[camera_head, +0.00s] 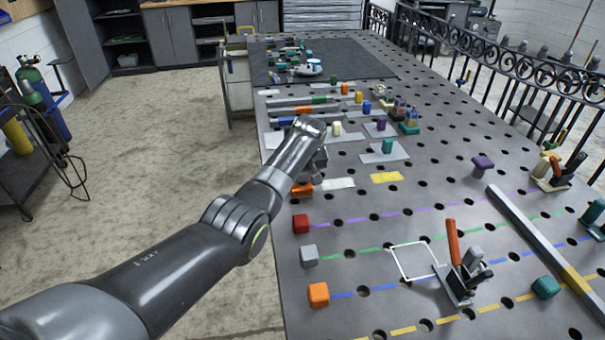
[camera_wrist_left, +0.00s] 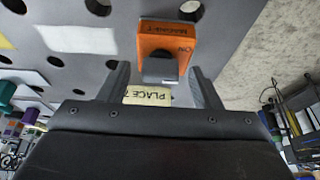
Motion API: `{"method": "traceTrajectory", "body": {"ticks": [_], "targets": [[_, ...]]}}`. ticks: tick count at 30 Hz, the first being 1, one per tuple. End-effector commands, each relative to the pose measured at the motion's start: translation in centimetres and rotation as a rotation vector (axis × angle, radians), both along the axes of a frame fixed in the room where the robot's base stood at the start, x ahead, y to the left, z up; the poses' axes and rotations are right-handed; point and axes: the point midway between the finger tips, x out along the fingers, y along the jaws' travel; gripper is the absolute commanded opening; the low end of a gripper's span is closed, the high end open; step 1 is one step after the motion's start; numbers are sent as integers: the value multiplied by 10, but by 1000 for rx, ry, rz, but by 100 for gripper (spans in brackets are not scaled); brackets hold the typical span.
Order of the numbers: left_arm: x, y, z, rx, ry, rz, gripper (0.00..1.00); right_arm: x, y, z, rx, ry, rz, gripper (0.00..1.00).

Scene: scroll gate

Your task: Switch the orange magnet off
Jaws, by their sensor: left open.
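The orange magnet (camera_wrist_left: 166,40) is a block lettered "MAGNET" and "ON", with a dark grey knob (camera_wrist_left: 161,67) on its near side. In the head view the orange magnet (camera_head: 301,190) shows only in part, below my left gripper (camera_head: 312,170), at the table's left edge. In the wrist view my left gripper (camera_wrist_left: 158,84) is open, with one finger on either side of the knob. Nothing is seen held, and I cannot tell whether the fingers touch the knob. My right gripper is not in view.
A "PLACE 7" tag (camera_wrist_left: 147,96) shows between the fingers. Red (camera_head: 300,223), grey (camera_head: 309,255) and orange (camera_head: 318,294) blocks stand along the left edge. A toggle clamp (camera_head: 458,275) with an orange handle stands near the front. A long bar (camera_head: 540,244) lies at right.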

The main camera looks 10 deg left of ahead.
Motion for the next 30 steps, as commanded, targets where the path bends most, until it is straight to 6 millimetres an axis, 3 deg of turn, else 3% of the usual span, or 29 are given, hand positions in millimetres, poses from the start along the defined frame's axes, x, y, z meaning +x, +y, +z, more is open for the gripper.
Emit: {"method": "traceTrajectory", "body": {"ticks": [8, 18, 30], "targets": [[0, 0, 0, 0, 0, 0, 57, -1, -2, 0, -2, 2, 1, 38], [0, 0, 0, 0, 0, 0, 13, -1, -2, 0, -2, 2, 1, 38], [0, 1, 2, 0, 2, -82, 13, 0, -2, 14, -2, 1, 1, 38]]}}
